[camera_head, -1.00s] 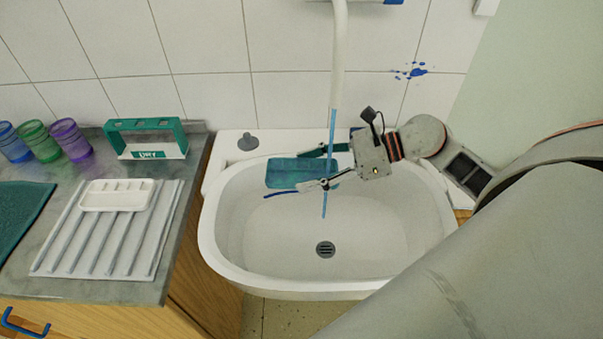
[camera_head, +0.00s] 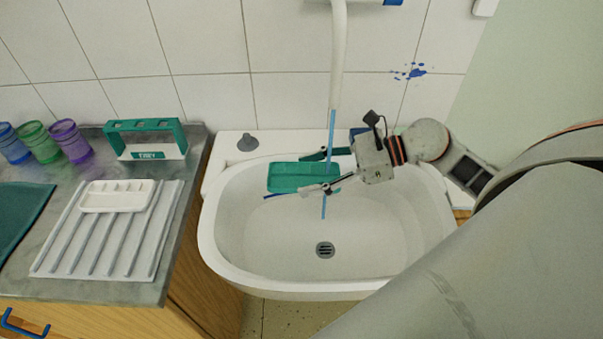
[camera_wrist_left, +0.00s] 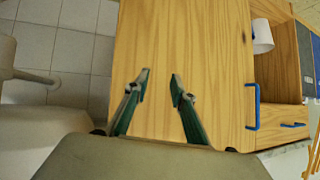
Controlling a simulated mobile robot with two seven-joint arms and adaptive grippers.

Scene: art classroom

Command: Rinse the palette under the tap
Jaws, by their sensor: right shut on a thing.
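The green palette (camera_head: 290,178) is in the head view, over the back of the white sink (camera_head: 232,270). My right gripper (camera_head: 312,172) is shut on its right part, with one finger along the back edge and one along the front. A thin blue stream of water (camera_head: 332,125) comes down from the white tap (camera_head: 339,60) and passes at the palette's right end, by the fingers. The palette's visible face looks plain green. My left gripper (camera_wrist_left: 160,88) shows only in the left wrist view, open and empty in front of a wooden cabinet front.
Left of the sink, a counter holds a white compartment tray (camera_head: 100,207) on a ribbed drying rack (camera_head: 60,262), a teal holder (camera_head: 146,125) and several coloured cups. A grey plug (camera_head: 248,142) sits on the sink's back rim. The basin around the drain (camera_head: 325,250) is clear.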

